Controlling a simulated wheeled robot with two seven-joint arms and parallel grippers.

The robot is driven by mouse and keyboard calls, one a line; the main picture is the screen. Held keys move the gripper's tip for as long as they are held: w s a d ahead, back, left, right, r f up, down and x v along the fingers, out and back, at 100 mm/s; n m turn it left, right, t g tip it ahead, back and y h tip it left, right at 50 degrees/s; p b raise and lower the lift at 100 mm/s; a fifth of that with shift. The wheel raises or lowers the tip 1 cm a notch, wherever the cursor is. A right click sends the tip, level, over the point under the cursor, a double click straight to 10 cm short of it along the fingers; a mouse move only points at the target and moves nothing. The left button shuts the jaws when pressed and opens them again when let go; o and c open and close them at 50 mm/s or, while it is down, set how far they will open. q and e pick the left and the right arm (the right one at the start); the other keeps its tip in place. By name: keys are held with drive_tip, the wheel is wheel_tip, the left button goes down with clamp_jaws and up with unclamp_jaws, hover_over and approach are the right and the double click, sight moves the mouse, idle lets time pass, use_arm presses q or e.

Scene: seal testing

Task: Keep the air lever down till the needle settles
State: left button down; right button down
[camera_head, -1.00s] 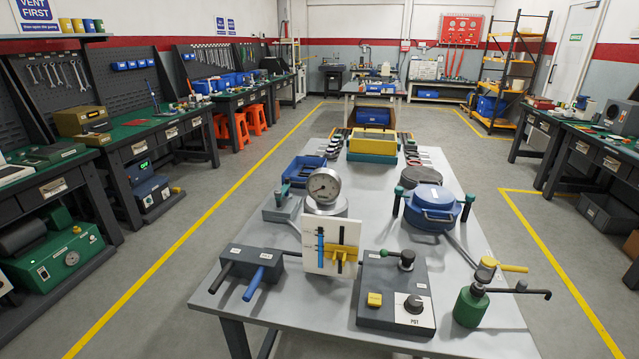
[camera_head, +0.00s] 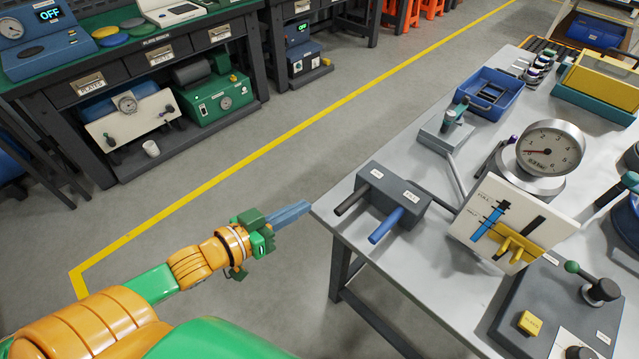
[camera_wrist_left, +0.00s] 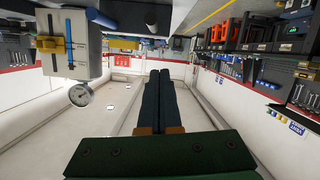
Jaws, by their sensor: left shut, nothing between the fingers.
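A dark grey box (camera_head: 418,207) sits at the table's near left corner, with a black lever (camera_head: 352,200) and a blue lever (camera_head: 386,226) sticking out of its front. Their labels are too small to read. A round gauge (camera_head: 550,148) stands farther right; its needle points to the left side of the dial. My left gripper (camera_head: 306,208) is shut and empty, just off the table's left corner and apart from both levers. In the left wrist view its fingers (camera_wrist_left: 159,80) lie together; the gauge (camera_wrist_left: 80,95) and blue lever (camera_wrist_left: 102,18) show at upper left.
A white panel (camera_head: 545,225) with blue and yellow parts stands right of the box. A grey control box (camera_head: 535,295) with a green-knobbed lever is at the right edge. A blue tray (camera_head: 510,88) lies behind. The floor left of the table (camera_head: 470,165) is clear.

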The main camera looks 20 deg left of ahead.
use_arm(q)
hover_over(336, 210)
drive_tip(key=f, duration=0.1)
wheel_tip(336, 210, down, 4)
drive_tip(key=shift+a+r+b, duration=0.15)
drive_tip(key=shift+r+b, duration=0.1)
drive_tip(key=shift+b, duration=0.15)
drive_tip(key=shift+f, duration=0.5)
use_arm(e)
drive_tip(key=shift+s+d+f, duration=0.1)
drive_tip(key=shift+s+f, duration=0.15)
drive_tip(key=shift+f, duration=0.2)
